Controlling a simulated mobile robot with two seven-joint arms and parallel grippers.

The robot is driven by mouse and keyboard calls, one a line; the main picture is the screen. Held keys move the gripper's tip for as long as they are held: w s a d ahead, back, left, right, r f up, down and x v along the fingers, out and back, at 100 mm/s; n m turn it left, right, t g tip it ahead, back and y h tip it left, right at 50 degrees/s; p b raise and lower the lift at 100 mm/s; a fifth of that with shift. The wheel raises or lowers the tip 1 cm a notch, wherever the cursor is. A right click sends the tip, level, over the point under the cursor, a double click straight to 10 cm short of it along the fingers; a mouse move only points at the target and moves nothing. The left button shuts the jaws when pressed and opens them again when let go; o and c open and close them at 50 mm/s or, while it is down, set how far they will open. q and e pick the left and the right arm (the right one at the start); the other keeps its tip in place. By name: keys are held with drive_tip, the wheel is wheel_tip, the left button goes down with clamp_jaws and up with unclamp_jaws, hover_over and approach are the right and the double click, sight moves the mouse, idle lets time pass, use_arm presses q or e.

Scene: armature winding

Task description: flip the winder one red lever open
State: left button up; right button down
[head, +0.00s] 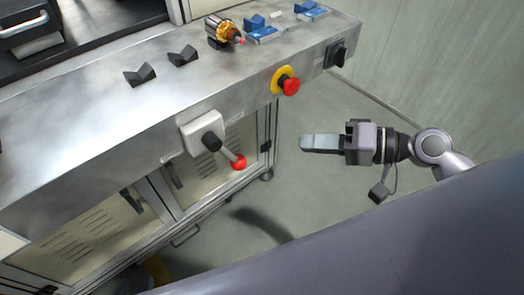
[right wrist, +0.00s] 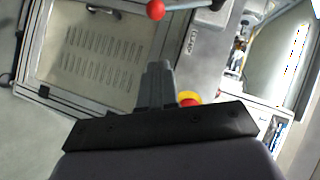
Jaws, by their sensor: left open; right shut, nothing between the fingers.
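The red lever (head: 238,162) is a red ball knob on a metal rod. The rod comes out of a dark pivot on a white box on the front of the metal bench, and the knob hangs low to the right of the box. The knob also shows at the top edge of the right wrist view (right wrist: 156,9). My right gripper (head: 305,143) is shut and empty, to the right of the knob and apart from it. Its closed fingers show in the right wrist view (right wrist: 158,72), below the knob in the picture. My left gripper is in neither view.
A red emergency button on a yellow base (head: 287,83) and a black switch (head: 336,54) are on the bench front. An armature (head: 224,33), black V-blocks (head: 140,75) and blue fixtures stand on top. Open floor lies around my right gripper.

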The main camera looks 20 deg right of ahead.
use_arm(q)
drive_tip(key=shift+r+p, duration=1.2)
drive_tip(key=shift+r, duration=0.05)
use_arm(e)
drive_tip(key=w+a+f, duration=0.1)
drive_tip(key=a+f, duration=0.1)
drive_tip(key=a, duration=0.2)
drive_tip(key=w+a+f, duration=0.1)
drive_tip(key=w+a, duration=0.1)
drive_tip(key=a, duration=0.3)
drive_tip(key=shift+w+a+f, duration=0.15)
drive_tip(key=shift+w+f, duration=0.1)
drive_tip(key=shift+f, duration=0.1)
use_arm(q)
drive_tip(key=shift+f, duration=0.1)
wheel_tip(320, 180, down, 13)
drive_tip(key=d+b, duration=0.1)
drive_tip(key=b, duration=1.5)
drive_tip(key=shift+w+d+f, duration=0.15)
drive_tip(key=shift+w, duration=0.3)
use_arm(e)
drive_tip(key=s+a+f+m+t+y, duration=0.3)
drive_tip(key=a+m+y, duration=0.2)
drive_tip(key=a+m, duration=0.3)
drive_tip(key=shift+s+a+f+m+t, duration=0.15)
drive_tip(key=shift+a+f+m+t, duration=0.15)
drive_tip(key=shift+a, duration=0.1)
